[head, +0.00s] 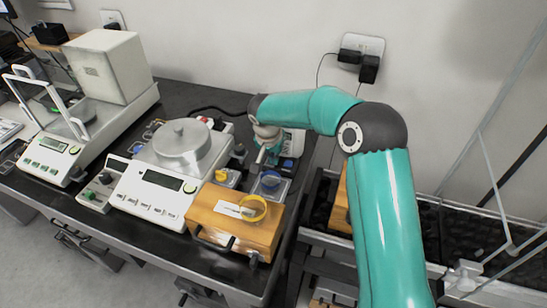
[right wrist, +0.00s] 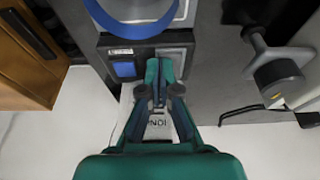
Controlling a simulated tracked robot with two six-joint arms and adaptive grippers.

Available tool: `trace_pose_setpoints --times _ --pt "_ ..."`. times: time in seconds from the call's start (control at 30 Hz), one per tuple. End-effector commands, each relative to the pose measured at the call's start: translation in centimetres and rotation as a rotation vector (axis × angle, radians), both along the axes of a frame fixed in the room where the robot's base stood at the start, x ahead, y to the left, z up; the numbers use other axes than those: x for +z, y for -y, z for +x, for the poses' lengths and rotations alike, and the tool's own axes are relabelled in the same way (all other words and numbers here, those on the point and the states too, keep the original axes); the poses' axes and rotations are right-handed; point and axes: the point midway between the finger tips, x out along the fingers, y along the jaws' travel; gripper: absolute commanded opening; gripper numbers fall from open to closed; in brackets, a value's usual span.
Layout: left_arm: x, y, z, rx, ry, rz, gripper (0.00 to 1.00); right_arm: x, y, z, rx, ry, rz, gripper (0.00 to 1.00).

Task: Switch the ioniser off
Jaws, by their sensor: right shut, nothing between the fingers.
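The ioniser appears to be the pale device with a white label reading "ION..." upside down in the right wrist view (right wrist: 158,123); my fingers cover part of it. Beside the fingertips is a dark panel with a blue square (right wrist: 125,69). My right gripper (right wrist: 158,75) is shut and empty, its teal fingertips in front of the panel's grey part, right of the blue square. Contact cannot be told, and the switch's position is hidden. In the head view my right gripper (head: 261,160) is reaching down at the table's right end, partly hidden by its wrist. My left gripper is not in view.
A balance with a round metal pan (head: 181,146) stands left of my right gripper. A wooden box (head: 270,236) with a yellow ring is in front. Another balance (head: 50,158) stands far left. Wall sockets (head: 362,45) are behind.

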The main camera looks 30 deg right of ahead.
Motion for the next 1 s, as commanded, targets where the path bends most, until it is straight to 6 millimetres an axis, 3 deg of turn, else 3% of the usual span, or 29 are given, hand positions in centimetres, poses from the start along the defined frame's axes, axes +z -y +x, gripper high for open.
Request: trace_pose_setpoints --times 0.27,0.43,0.6,1.0 --pt "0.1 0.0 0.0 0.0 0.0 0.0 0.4 0.1 0.0 0.0 0.0 -0.001 0.0 0.0" --pt "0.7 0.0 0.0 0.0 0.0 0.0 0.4 1.4 -0.1 -0.1 -0.001 0.002 0.0 0.0" --pt "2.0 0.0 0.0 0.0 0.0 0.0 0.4 4.5 -0.3 -0.3 -0.003 0.002 0.0 0.0" --pt "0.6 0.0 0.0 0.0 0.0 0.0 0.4 11.5 -2.4 -2.0 -0.001 0.002 0.002 0.0"
